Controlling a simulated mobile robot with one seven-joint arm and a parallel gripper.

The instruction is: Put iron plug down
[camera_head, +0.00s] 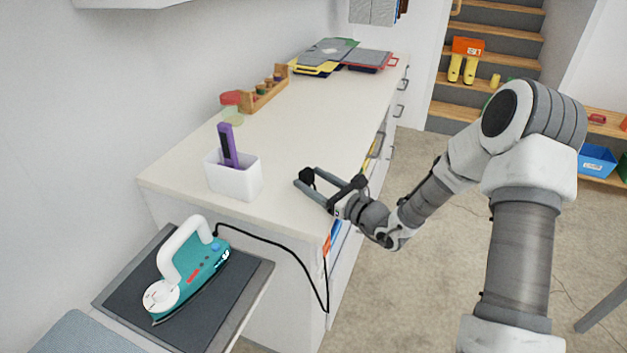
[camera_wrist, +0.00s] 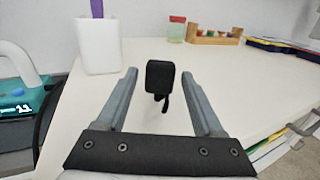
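The iron plug (camera_wrist: 160,76) is a small black block with a short black stub below it. In the wrist view it sits between my fingertips, with a visible gap to each finger. In the head view the plug (camera_head: 306,175) shows by the fingertips, over the white countertop (camera_head: 300,115). My gripper (camera_head: 308,181) is open, low over the counter's near end; its two grey fingers also show in the wrist view (camera_wrist: 158,76). Whether the plug rests on the surface is hard to tell. The teal and white iron (camera_head: 190,275) lies on a dark board (camera_head: 240,283), its black cord (camera_head: 290,252) looping down past the counter's end.
A white holder (camera_head: 235,180) with a purple item (camera_head: 228,145) stands left of my gripper. A wooden rack (camera_head: 264,92) and a red-lidded jar (camera_head: 231,108) stand farther back, with stacked folders (camera_head: 325,57) at the far end. The middle of the counter is clear.

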